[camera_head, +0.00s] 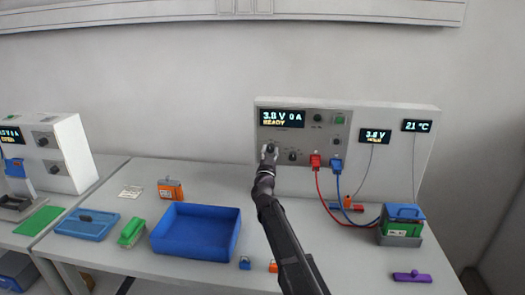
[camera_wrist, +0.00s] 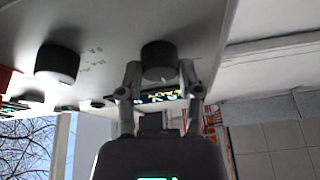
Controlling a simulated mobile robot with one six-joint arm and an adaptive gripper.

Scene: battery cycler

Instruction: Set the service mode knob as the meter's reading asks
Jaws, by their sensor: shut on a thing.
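The cycler's front panel (camera_head: 345,128) stands upright at the back of the bench. Its main display (camera_head: 281,118) reads 3.8 V, 0 A, READY. A small separate meter (camera_head: 375,136) to the right reads 3.8 V, with a smaller line below too small to read. My gripper (camera_head: 268,153) is at the panel's lower left and covers the left knob there. In the wrist view, my gripper's (camera_wrist: 160,80) two fingers are on either side of this dark round knob (camera_wrist: 160,58), shut on it. A second dark knob (camera_head: 292,156) is just to the right; its pointer is unclear.
Red (camera_head: 315,160) and blue (camera_head: 337,164) plugs with cables lead from the panel to a green battery (camera_head: 402,229) at right. A small display (camera_head: 416,126) reads 21 °C. A blue tray (camera_head: 197,250) stands left of my arm.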

